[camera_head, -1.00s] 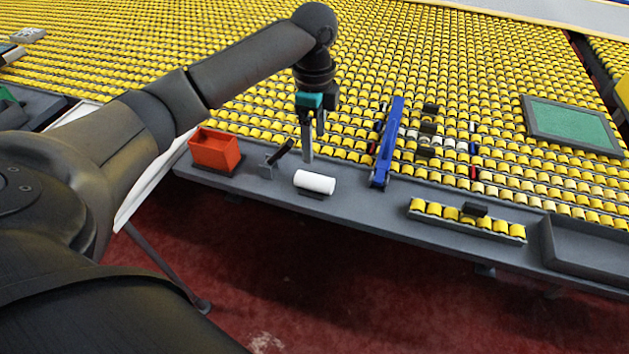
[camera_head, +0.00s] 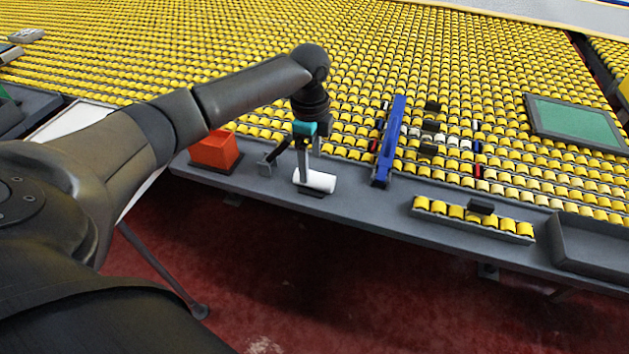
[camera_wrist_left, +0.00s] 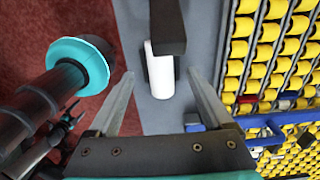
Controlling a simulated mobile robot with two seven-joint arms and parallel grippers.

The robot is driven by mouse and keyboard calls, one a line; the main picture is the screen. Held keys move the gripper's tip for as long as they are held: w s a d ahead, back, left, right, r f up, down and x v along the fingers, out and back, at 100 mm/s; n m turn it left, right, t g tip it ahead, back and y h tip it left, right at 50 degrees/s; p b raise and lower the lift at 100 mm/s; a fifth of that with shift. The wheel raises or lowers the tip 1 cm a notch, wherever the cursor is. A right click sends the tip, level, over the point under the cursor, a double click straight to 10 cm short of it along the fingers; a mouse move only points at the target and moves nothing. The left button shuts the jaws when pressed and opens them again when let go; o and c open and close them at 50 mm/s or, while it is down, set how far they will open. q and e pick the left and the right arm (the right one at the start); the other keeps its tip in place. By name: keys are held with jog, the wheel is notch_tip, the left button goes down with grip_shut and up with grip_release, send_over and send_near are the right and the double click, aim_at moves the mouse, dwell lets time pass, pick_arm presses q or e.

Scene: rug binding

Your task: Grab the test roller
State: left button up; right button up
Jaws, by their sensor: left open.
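The test roller, which I take to be the white cylinder (camera_head: 320,182), lies on a small dark rest on the grey front ledge. My left gripper (camera_head: 309,170) points down over its left part, fingers open. One finger passes in front of the roller in the head view. In the left wrist view the roller (camera_wrist_left: 160,76) shows between the two spread fingers, with a gap on each side. A dark bar partly covers its upper end there. Whether a finger touches it, I cannot tell. My right gripper is not in view.
A dark tilted holder (camera_head: 277,152) and an orange box (camera_head: 214,151) stand left of the roller. A blue bar (camera_head: 390,140) lies to its right. A strip of yellow rollers (camera_head: 472,219) and a grey tray (camera_head: 590,247) are farther right on the ledge (camera_head: 350,206).

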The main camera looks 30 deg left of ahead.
aim_at(314, 174)
pick_arm(q)
jog(key=f, duration=0.2)
jog(key=d+f+b, duration=0.1)
jog(key=f, duration=0.1)
jog(key=shift+w+f, duration=0.1)
jog(key=shift+w, duration=0.05)
jog(key=shift+f, duration=0.2)
jog(key=shift+c, duration=1.1)
jog(key=c, duration=0.6)
grip_shut()
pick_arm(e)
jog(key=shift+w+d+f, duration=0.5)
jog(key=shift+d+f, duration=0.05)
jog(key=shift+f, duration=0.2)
